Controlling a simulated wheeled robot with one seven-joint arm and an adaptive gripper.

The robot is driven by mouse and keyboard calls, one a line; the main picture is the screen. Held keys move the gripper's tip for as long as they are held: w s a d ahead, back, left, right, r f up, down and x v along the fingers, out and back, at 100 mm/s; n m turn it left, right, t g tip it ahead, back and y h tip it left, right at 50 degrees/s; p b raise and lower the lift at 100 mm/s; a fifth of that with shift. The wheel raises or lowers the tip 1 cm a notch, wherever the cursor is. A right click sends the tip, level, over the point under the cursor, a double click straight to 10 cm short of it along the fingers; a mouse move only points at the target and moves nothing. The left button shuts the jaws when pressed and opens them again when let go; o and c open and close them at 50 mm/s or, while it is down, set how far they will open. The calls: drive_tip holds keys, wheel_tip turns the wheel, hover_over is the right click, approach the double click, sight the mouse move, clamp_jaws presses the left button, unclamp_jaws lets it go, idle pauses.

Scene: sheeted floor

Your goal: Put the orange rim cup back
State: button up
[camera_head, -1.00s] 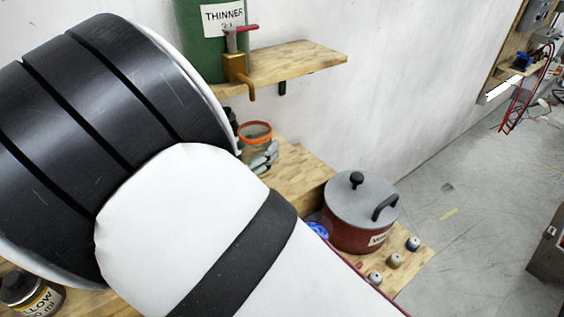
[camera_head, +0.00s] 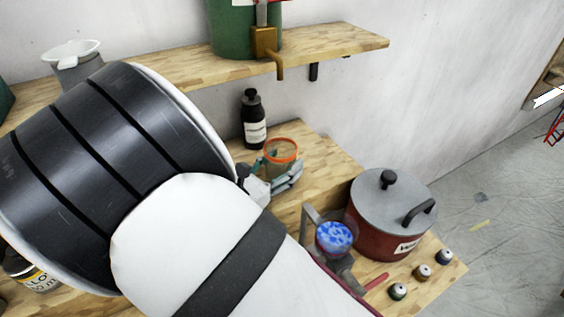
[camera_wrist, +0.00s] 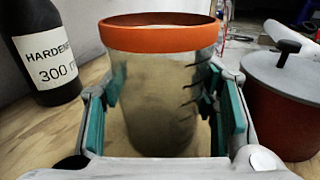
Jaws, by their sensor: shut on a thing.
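The orange rim cup (camera_head: 281,150) is a clear cup with graduation marks and an orange rim. It is upright at the wooden bench, beside the black hardener bottle (camera_head: 254,119). In the wrist view the orange rim cup (camera_wrist: 160,95) stands between the teal finger pads of my gripper (camera_wrist: 165,115), which is shut on it. My gripper also shows in the head view (camera_head: 280,176), partly hidden by my arm. I cannot tell whether the cup's base touches the wood.
A red pot (camera_head: 385,225) with a grey lid stands to the right on the bench, near several small capped jars (camera_head: 423,272) and a blue-topped device (camera_head: 334,237). A wooden shelf (camera_head: 340,42) with a green container (camera_head: 232,35) is above. A pale funnel-topped container (camera_head: 75,62) is at upper left.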

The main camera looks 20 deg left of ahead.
drive_tip(key=o, duration=1.2)
drive_tip(key=shift+r, duration=0.15)
drive_tip(key=b+v, duration=0.1)
drive_tip(key=v, duration=1.1)
